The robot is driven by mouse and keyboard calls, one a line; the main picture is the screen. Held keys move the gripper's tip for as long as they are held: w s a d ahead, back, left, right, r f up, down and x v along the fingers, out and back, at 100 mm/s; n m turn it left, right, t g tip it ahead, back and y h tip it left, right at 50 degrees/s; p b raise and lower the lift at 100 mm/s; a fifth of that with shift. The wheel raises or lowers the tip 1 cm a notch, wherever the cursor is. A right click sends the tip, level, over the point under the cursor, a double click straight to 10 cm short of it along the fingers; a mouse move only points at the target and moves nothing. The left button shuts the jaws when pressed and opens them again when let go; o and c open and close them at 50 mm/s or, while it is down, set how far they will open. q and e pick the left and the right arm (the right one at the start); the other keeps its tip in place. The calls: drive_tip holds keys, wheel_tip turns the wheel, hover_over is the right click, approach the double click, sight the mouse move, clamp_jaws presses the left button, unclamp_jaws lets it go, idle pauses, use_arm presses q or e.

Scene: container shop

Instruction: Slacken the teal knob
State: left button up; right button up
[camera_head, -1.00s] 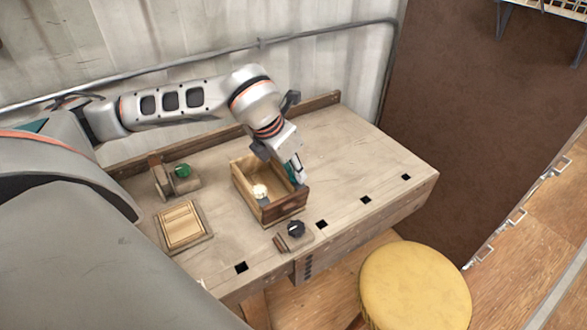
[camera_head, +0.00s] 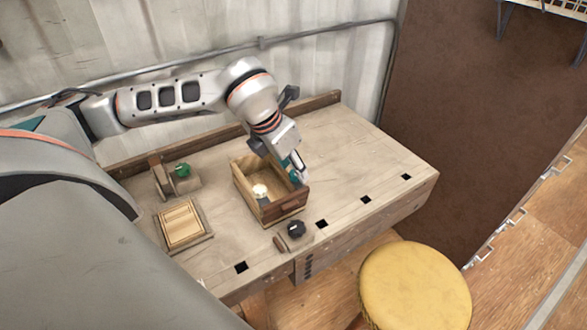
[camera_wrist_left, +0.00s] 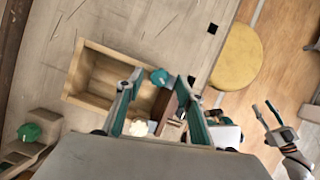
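The teal knob (camera_wrist_left: 159,77) is a small round cap at the inner side of an open wooden box (camera_wrist_left: 90,68), seen in the left wrist view. My left gripper (camera_wrist_left: 160,76) is open, with one teal finger on each side of the knob; I cannot tell whether either finger touches it. In the head view my left gripper (camera_head: 299,177) reaches down at the box's right end (camera_head: 285,208), and the knob is hidden or too small to make out there. My right gripper (camera_wrist_left: 262,104) shows at the right of the left wrist view, its fingers apart and empty.
A white knob (camera_head: 260,191) is in the box. A green knob (camera_head: 182,170) is on a wooden block to the left, and a black knob (camera_head: 296,228) is at the bench front. A framed wooden panel (camera_head: 183,224) lies left. The bench's right side is clear. A yellow stool (camera_head: 415,285) stands in front.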

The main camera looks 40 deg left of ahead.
use_arm(q)
drive_tip(key=v, duration=1)
drive_tip(key=shift+s+r, duration=0.2)
drive_tip(key=shift+r, duration=0.1)
